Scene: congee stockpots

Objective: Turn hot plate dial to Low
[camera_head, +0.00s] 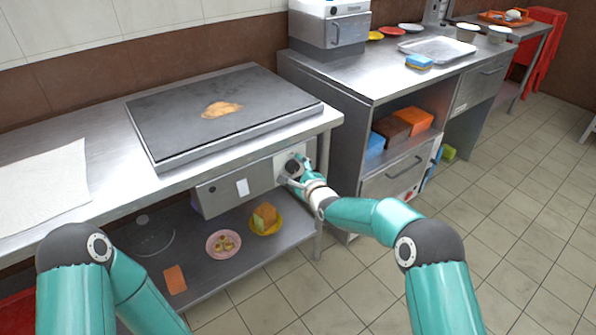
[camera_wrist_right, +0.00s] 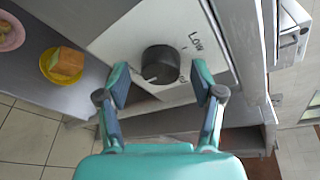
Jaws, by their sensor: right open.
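The hot plate (camera_head: 170,128) is a dark flat griddle on the steel counter, with a brown flat food item (camera_head: 221,109) on it. Its dial (camera_wrist_right: 160,62) is a round black knob on a white panel at the right end of the front. "Low" is printed on the panel to the dial's upper right; other lettering at its lower right is partly hidden. A pale mark shows at the dial's lower left edge. My right gripper (camera_wrist_right: 162,80) is open, its fingers on either side of the dial with gaps visible. My left gripper is out of view.
Below the counter, a shelf (camera_head: 190,265) holds a pink plate (camera_head: 223,243) and a yellow plate (camera_head: 266,226) with food. A second steel counter (camera_head: 375,67) stands to the right, with a tray (camera_head: 440,49) on top. The tiled floor (camera_head: 515,190) is open at right.

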